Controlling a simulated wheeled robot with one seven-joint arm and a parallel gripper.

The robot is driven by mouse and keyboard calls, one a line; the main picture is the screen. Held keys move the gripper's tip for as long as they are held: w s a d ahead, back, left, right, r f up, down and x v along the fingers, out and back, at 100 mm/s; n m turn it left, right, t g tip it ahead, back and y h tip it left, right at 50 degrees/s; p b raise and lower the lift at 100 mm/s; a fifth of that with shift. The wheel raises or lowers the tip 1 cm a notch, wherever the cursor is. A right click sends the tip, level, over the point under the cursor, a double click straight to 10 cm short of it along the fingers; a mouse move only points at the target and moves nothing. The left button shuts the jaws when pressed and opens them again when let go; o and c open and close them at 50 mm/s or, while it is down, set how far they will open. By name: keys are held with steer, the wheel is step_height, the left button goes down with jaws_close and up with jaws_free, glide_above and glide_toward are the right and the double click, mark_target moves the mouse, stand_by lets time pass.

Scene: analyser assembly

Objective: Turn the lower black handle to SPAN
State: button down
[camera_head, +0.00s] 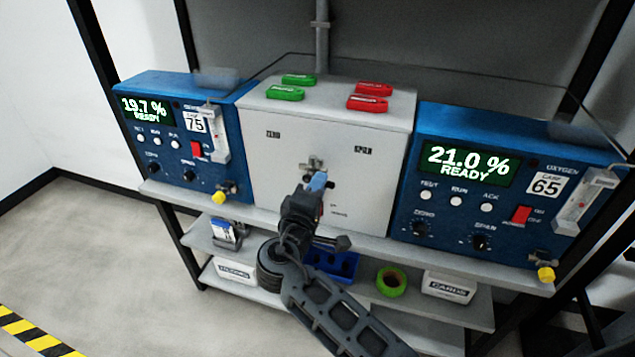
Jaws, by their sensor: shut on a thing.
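The grey valve box (334,125) stands in the middle of the shelf. Two small labels sit on its front, the left one (273,134) and the right one (363,149); both are too small to read surely. A metal valve fitting (313,164) sits at the centre of the front. The lower black handle (330,184) is just below it, mostly hidden, with a small dark end showing beside a light-blue piece. My gripper (317,184) reaches up to it from below and is shut on it. The handle's exact angle cannot be told.
Blue analysers flank the box: the left one (172,168) reads 19.7 %, the right one (450,229) reads 21.0 %. Green tags (285,93) and red tags (367,103) lie on top. A lower shelf holds bins and green tape (391,281). Open floor lies left.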

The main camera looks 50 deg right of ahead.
steer(key=shift+r+n, duration=0.1)
steer(key=shift+n, duration=0.4)
steer(key=c, duration=1.1)
jaws_free()
steer(key=shift+b+v, duration=0.7)
steer(key=shift+v, duration=3.25)
